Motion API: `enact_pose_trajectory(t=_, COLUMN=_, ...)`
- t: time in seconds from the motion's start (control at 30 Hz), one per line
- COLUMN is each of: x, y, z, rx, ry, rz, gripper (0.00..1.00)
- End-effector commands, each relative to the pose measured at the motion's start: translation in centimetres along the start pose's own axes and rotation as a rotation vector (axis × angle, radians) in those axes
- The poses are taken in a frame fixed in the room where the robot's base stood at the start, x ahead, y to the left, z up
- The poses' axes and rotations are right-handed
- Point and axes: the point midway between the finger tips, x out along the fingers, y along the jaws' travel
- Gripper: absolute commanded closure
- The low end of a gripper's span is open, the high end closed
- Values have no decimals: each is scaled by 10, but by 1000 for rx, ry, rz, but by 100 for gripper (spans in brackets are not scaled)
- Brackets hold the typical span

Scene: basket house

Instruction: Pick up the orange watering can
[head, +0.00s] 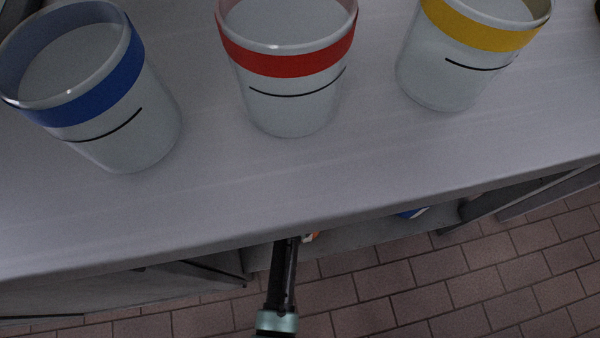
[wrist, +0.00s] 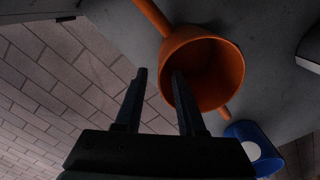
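The orange watering can (wrist: 233,72) is in the wrist view, right of centre, on a grey shelf surface. Its open mouth faces the camera, with a long orange bar at upper left and a short piece at lower right. My gripper (wrist: 160,75) is open. The right fingertip overlaps the can's mouth in the picture and the left fingertip is outside its left rim; I cannot tell whether either touches. My fingers are hidden there.
A blue object with a white disc (wrist: 254,148) is close to the can's lower right. On the counter (head: 360,180) above stand containers with a blue band (head: 100,100), a red band (head: 288,65) and a yellow band (head: 470,30). Brick-tiled floor (head: 430,280) lies in front.

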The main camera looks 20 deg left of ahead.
Motion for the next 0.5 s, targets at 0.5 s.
enact_pose_trajectory(t=0.5, x=50, y=1, z=9, rx=0, ry=0, rz=-1, gripper=61)
